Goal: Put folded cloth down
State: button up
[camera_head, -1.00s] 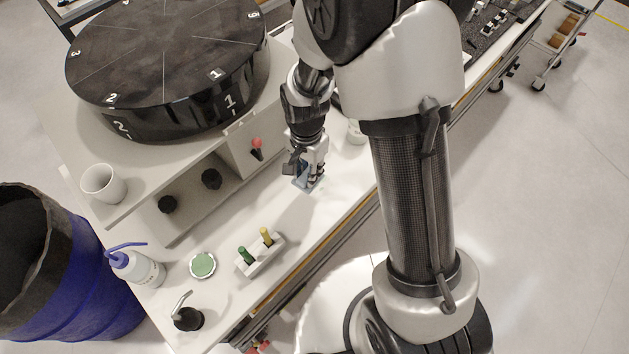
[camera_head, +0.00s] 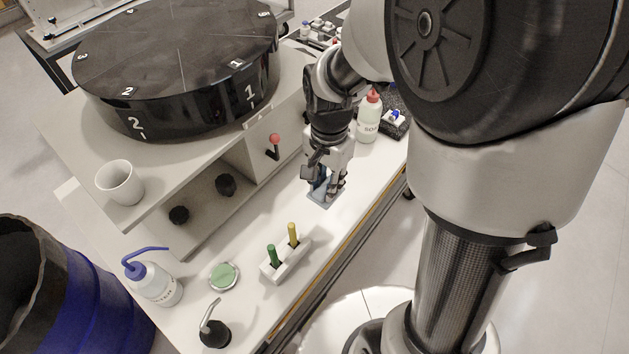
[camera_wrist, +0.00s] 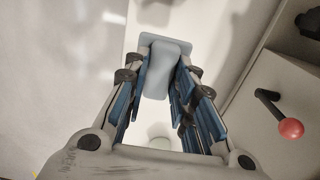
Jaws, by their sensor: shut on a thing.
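My gripper (camera_head: 326,190) points down low over the white bench top, close to its right-hand edge. It is shut on the folded cloth, a pale blue pad that shows between the blue-lined fingers in the wrist view (camera_wrist: 160,78). In the head view the fingers hide most of it. A flat grey-blue piece (camera_head: 321,202) lies right below the fingertips, and its wider end (camera_wrist: 178,41) shows behind the pad in the wrist view. I cannot tell whether this is part of the cloth or a separate mat, or whether the cloth touches it.
A holder with green and yellow sticks (camera_head: 286,262) stands nearer on the bench. A red-capped bottle (camera_head: 368,120) stands just beyond my gripper. A red-knobbed lever (camera_head: 274,146) sticks out from the shelf unit at left. Bare bench lies between gripper and holder.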

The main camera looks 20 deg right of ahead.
notch_tip(320, 180, down, 12)
jog(key=b, duration=0.3)
jog(key=shift+f, duration=0.1)
jog(key=shift+s+b, duration=0.1)
jog(key=shift+b, duration=0.2)
jog(key=shift+f, duration=0.25)
jog(key=o, duration=0.9)
jog(key=shift+o, duration=0.2)
jog(key=shift+r, duration=0.2)
